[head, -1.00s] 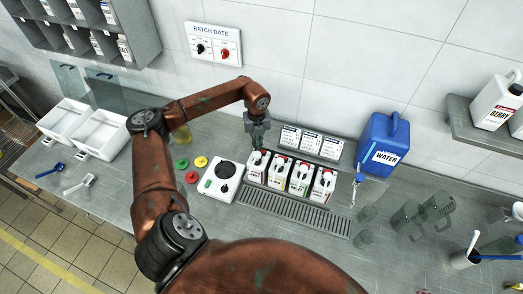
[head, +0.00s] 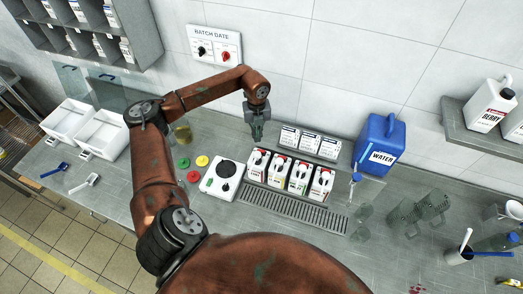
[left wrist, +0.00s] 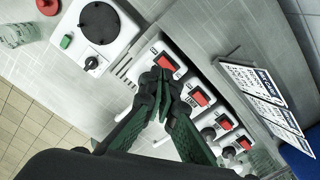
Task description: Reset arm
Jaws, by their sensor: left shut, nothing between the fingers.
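My left gripper (head: 257,138) hangs from the brown left arm, fingers down, above the back left end of a row of white boxes. It is shut and empty. In the left wrist view its dark green and black fingers (left wrist: 163,88) meet in front of the row and partly cover it. The leftmost white box (head: 257,164) in the row has a dark and red top. In the left wrist view the boxes show red panels (left wrist: 200,97) on top. I cannot tell whether the fingertips touch a box. My right gripper is not in view.
A white hotplate (head: 222,181) stands left of the row, a drain grille (head: 293,207) in front. A blue water jug (head: 379,145) stands to the right, near clear beakers (head: 420,212). White trays (head: 103,133) sit at the left. The batch date panel (head: 215,44) is on the wall.

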